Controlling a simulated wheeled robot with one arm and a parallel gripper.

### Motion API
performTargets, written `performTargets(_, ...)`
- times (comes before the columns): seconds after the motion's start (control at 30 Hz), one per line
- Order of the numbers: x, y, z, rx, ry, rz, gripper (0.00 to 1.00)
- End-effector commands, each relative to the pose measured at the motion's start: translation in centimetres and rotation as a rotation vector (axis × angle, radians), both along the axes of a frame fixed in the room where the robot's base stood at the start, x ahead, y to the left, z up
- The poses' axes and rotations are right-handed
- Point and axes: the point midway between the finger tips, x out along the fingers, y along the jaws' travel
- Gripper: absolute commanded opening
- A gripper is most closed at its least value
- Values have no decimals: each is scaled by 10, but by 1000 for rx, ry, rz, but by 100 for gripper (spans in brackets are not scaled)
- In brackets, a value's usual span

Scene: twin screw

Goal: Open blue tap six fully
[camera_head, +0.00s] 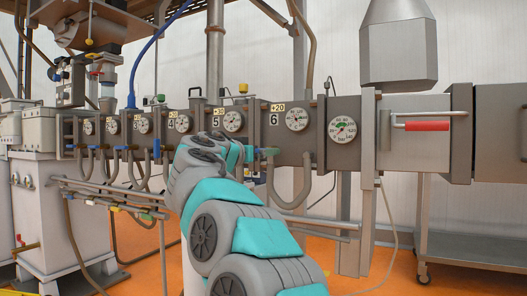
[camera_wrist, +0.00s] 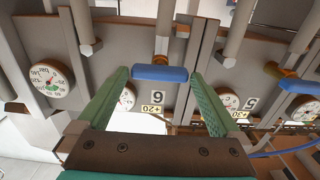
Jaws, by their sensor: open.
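Blue tap six is a short blue bar handle (camera_wrist: 160,74) on a brass stem in the wrist view, near the plate marked 6 (camera_wrist: 157,97). The handle lies crosswise, spanning most of the gap between the green fingertips of my gripper (camera_wrist: 160,77). My gripper is open, with one finger at each end of the handle; I cannot tell whether they touch it. In the head view my gripper (camera_head: 252,153) is at the machine's front below the 6 label (camera_head: 276,119), and a small bit of blue (camera_head: 269,150) shows beside it. My arm hides part of this area.
Dials line the machine's front, including the one by six (camera_head: 297,119) and a larger one (camera_head: 343,130) to its right. A grey hose (camera_head: 287,203) loops just right of my gripper. Another blue tap (camera_wrist: 298,86) shows at the wrist view's right. Orange floor (camera_head: 460,246) lies below.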

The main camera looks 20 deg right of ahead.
Motion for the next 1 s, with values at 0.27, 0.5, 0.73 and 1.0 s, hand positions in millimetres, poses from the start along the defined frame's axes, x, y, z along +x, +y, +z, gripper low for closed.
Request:
performTargets(0.27, 17, -22, 0, 1, 1, 0, 100)
performTargets(0.5, 18, -24, 0, -1, 1, 0, 100)
performTargets(0.73, 18, -23, 0, -1, 1, 1, 81)
performTargets(1.0, 18, -23, 0, -1, 1, 1, 50)
